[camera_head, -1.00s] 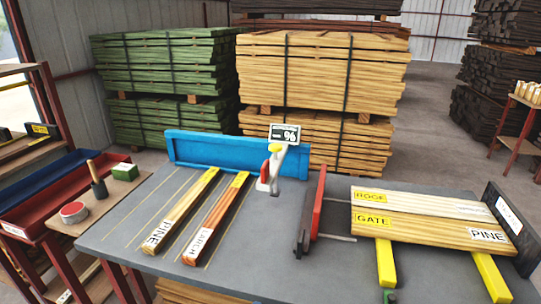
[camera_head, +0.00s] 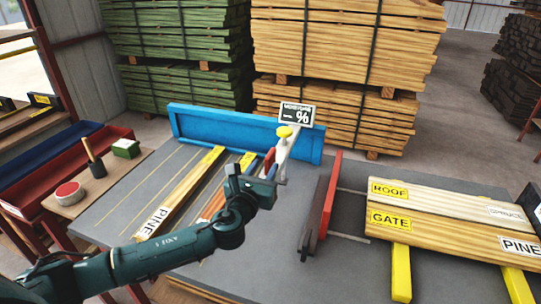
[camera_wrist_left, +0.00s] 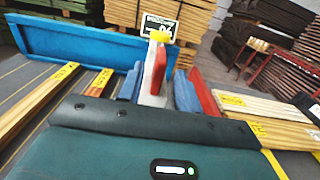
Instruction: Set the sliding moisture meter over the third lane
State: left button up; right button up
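The moisture meter (camera_head: 287,147) stands upright near the blue fence, right of the two lane boards. It has a pale body, yellow knob, red part and "%" display (camera_head: 296,115). My left gripper (camera_head: 268,172) is at its near side. In the left wrist view, the blue fingers (camera_wrist_left: 156,92) are spread with the meter (camera_wrist_left: 154,80) showing between them; contact cannot be told. A PINE board (camera_head: 182,192) and a second board (camera_head: 212,207), partly hidden by my arm, lie along the marked lanes. My right gripper is not in view.
The blue fence (camera_head: 215,132) runs along the table's back. A red-faced stop (camera_head: 322,205) stands to the right, then stacked ROOF and GATE boards (camera_head: 450,215) on yellow supports. A side bench (camera_head: 110,185) holds small items. The table's left lanes are bare.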

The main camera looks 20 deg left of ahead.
aim_at(270, 157)
pick_arm(q)
jog(key=shift+w+d, duration=0.15)
jog(key=shift+w, duration=2.65)
jog(key=shift+c, duration=0.2)
grip_shut()
